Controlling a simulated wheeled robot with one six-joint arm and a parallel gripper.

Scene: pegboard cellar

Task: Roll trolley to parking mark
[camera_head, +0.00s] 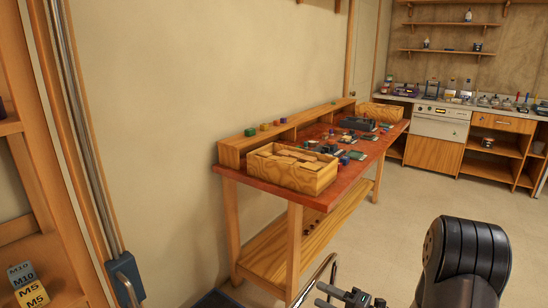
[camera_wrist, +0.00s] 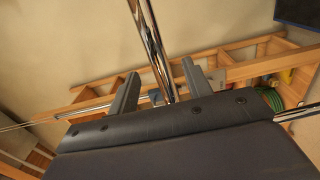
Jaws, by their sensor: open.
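My gripper (camera_head: 322,294) shows at the bottom edge of the head view, beside a bent chrome bar (camera_head: 331,268) that looks like the trolley's handle. In the wrist view my gripper (camera_wrist: 160,68) is open, its two grey fingers apart. A chrome bar (camera_wrist: 151,40) runs between the fingers or just beyond them; I cannot tell whether it touches either one. The trolley's body is not clearly seen. A dark blue flat patch (camera_head: 216,300) lies on the floor at the bottom of the head view; I cannot tell whether it is the parking mark.
A red-topped workbench (camera_head: 345,178) with wooden boxes and small parts stands along the wall. A wooden shelf unit (camera_head: 45,190) is close at the left. Cabinets (camera_head: 433,155) line the back. Open floor (camera_head: 420,200) lies right of the bench.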

